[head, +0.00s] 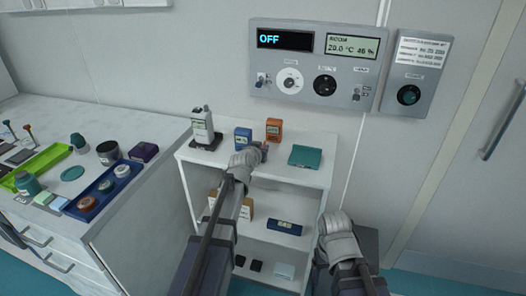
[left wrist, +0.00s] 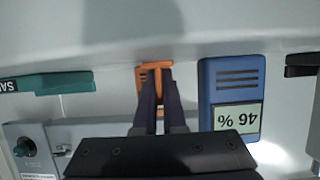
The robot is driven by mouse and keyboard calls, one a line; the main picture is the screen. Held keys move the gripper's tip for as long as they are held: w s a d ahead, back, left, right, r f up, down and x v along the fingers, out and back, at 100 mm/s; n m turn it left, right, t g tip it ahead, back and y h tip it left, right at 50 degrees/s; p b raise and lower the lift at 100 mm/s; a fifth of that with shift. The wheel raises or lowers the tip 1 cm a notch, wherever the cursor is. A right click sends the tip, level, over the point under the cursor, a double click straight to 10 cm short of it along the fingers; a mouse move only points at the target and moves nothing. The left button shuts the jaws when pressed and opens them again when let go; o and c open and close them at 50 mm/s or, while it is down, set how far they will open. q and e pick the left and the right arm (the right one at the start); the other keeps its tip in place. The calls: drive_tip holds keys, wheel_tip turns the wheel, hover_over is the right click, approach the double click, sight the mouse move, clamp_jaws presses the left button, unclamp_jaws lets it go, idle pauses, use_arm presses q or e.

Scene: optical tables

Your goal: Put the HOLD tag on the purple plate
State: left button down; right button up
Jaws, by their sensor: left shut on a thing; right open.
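My left gripper (head: 263,147) reaches over the top of the white shelf unit, in front of an orange instrument (head: 274,128). In the left wrist view its fingers (left wrist: 155,75) are shut on a narrow orange piece. I cannot tell whether this piece is separate from the orange instrument right behind it. No HOLD lettering is readable. My right gripper (head: 340,225) is low, right of the shelf, its fingertips not clearly seen.
A blue instrument (head: 243,138) with a display (left wrist: 238,118) stands beside the orange one. A teal case (head: 305,156) lies to the right, a grey bottle-like device (head: 202,127) to the left. The left table holds a green tray (head: 40,163) and a blue tray (head: 103,190).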

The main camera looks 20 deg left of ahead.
idle(0.7)
use_arm(q)
wheel_tip(320, 180, up, 10)
drive_tip(key=p, duration=1)
use_arm(e)
wheel_tip(320, 180, up, 10)
drive_tip(key=shift+c, duration=0.2)
